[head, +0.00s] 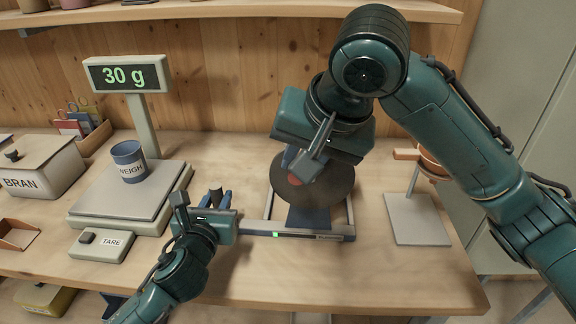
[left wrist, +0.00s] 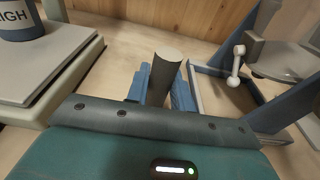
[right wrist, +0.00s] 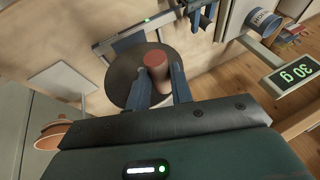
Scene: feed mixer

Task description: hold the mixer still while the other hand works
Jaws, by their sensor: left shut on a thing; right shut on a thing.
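The mixer stands on the bench, with a grey base frame (head: 350,215) and a dark round disc (head: 335,180); the disc also shows in the right wrist view (right wrist: 125,72). My left gripper (head: 218,197) is at the left of the frame, its blue fingers shut on an upright grey handle (left wrist: 166,72). My right gripper (head: 292,163) reaches down over the disc. My right gripper and arm hide part of the mixer.
A scale (head: 115,195) reading 30 g stands to the left with a blue WEIGH cup (head: 129,162) on it. A BRAN bin (head: 40,170) is at far left. An orange bowl (head: 432,162) on a stand is at right. The bench front is clear.

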